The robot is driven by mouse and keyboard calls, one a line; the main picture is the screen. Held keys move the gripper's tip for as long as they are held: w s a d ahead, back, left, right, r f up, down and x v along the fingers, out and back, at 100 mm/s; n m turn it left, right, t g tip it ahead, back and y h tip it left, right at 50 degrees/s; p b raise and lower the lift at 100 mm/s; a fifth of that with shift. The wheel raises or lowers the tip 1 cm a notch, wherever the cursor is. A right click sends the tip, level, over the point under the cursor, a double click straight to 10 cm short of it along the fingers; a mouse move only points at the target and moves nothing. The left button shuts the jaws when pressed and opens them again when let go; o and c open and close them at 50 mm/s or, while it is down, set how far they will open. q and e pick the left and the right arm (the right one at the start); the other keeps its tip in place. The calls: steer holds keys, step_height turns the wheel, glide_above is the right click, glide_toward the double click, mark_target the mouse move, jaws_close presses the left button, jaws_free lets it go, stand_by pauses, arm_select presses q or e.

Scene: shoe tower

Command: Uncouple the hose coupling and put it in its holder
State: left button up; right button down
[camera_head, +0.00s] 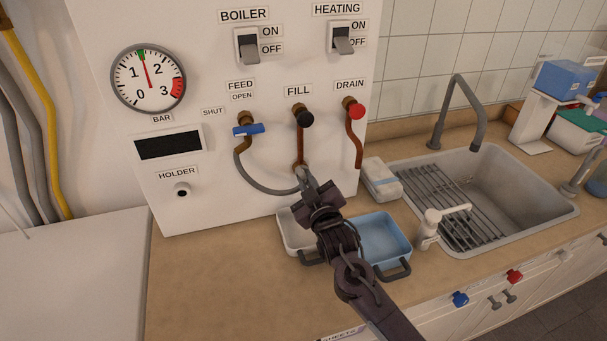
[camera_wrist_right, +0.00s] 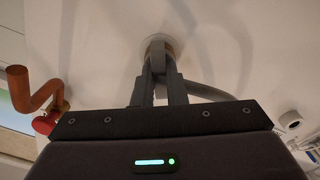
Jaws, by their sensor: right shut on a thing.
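The hose coupling (camera_head: 300,172) sits at the end of the grey hose (camera_head: 255,182), at the lower end of the FILL pipe (camera_head: 301,142). My right gripper (camera_head: 307,181) is shut on the coupling. In the right wrist view, the two fingers (camera_wrist_right: 158,88) close around the coupling (camera_wrist_right: 157,55), which meets a round fitting on the white panel. I cannot tell whether it is still joined to that fitting. The holder (camera_head: 182,190) is a round fitting with a dark centre, low on the panel at the left, and looks empty. My left gripper is out of view.
The FEED valve has a blue handle (camera_head: 249,130); the DRAIN valve has a red knob (camera_head: 357,111). A white tray (camera_head: 288,233) and a blue tray (camera_head: 385,240) stand below on the counter (camera_head: 220,270). The counter left of the trays is clear.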

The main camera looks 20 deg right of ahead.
steer(key=shift+r+n+p, duration=0.1)
steer(key=shift+n+p, duration=0.55)
steer(key=shift+n, duration=0.65)
steer(key=shift+n+p, duration=0.65)
steer(key=shift+n, duration=1.35)
steer(key=shift+n+p, duration=1)
steer(key=shift+n, duration=0.6)
steer(key=shift+n+p, duration=0.35)
steer(key=shift+n, duration=0.65)
steer(key=shift+s+p, duration=0.55)
steer(key=shift+s, duration=0.15)
